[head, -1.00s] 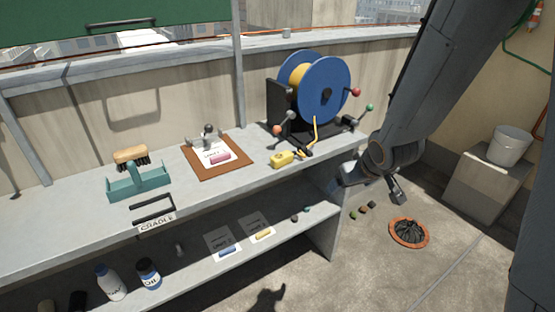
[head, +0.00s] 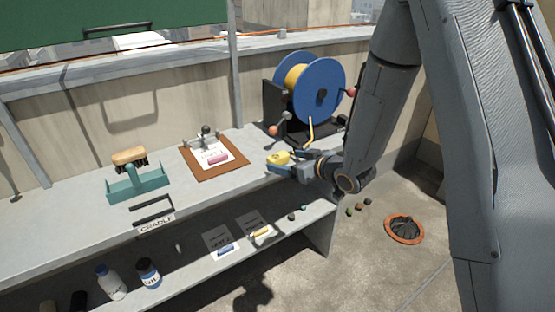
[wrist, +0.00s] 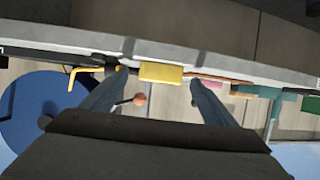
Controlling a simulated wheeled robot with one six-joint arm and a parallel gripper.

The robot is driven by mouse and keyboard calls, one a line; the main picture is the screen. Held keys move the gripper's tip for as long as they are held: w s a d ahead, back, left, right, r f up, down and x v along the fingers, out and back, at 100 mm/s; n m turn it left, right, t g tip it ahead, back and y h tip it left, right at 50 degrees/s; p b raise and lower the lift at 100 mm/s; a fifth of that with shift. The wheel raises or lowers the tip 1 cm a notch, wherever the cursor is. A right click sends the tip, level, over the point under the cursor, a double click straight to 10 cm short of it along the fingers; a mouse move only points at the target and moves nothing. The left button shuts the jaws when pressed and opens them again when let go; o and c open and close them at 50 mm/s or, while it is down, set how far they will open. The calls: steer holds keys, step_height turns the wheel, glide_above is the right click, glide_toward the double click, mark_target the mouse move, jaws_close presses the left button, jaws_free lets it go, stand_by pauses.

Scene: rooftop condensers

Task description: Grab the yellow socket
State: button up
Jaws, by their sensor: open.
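The yellow socket (head: 279,158) lies at the front edge of the upper shelf, below the cable reel. In the wrist view the socket (wrist: 161,72) shows ahead between the two spread fingers, nearer the left fingertip. The gripper (wrist: 160,80) is open, with nothing held. I cannot tell whether a finger touches the socket.
The blue reel (head: 318,85) on its black stand is just behind the socket. A brown clipboard (head: 232,172) lies to the left, with a teal brush holder (head: 138,187) farther left. The lower shelf (head: 200,268) holds bottles and cards.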

mark_target(282, 159)
steer(key=x, duration=0.3)
steer(key=shift+a, duration=0.25)
steer(key=c, duration=1.2)
steer(key=shift+o, duration=0.2)
